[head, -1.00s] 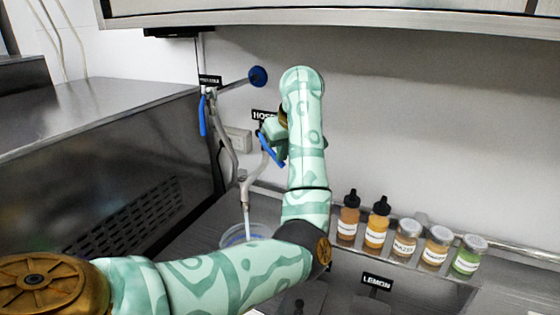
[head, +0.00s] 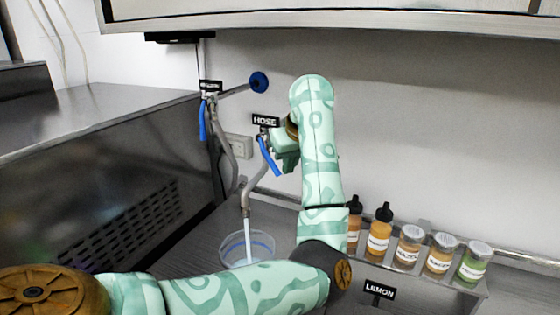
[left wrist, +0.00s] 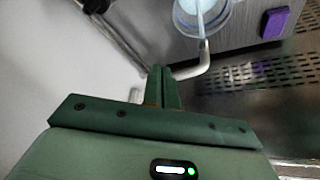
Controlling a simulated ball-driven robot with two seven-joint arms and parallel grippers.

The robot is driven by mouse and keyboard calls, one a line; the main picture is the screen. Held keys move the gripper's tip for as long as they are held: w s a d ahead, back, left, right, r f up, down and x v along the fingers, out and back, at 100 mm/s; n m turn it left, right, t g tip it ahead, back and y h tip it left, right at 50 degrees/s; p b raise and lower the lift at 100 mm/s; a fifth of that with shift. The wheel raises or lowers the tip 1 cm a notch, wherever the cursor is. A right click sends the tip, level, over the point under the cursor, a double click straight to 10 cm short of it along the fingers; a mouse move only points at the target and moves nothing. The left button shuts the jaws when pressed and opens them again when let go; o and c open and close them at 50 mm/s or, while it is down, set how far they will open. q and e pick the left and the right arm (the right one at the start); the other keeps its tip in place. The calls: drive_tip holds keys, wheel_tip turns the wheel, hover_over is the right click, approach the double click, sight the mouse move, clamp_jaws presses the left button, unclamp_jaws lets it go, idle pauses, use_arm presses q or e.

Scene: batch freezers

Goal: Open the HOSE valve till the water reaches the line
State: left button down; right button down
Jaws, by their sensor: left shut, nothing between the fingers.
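The HOSE valve's blue handle (head: 269,157) slants downward below the black HOSE sign (head: 265,121) on the back wall. Its grey spout (head: 246,193) bends down over a clear container (head: 236,256), and a stream of water (head: 248,236) runs into it. A blue line (head: 258,243) shows around the container; I cannot tell the water level exactly. My left gripper (head: 279,160) is just right of the blue handle, shut and empty. In the left wrist view its closed fingers (left wrist: 163,88) point toward the spout (left wrist: 203,62) and container (left wrist: 226,20). My right gripper is out of view.
Another blue-handled valve (head: 203,120) is left of the HOSE valve, near a round blue knob (head: 259,82). Several bottles and jars (head: 410,247) stand on a shelf at right, above a LEMON sign (head: 379,290). A steel cabinet (head: 120,190) fills the left. A purple object (left wrist: 275,24) shows near the container.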

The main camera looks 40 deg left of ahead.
use_arm(q)
drive_tip(key=v, duration=0.7)
drive_tip(key=shift+d, duration=0.1)
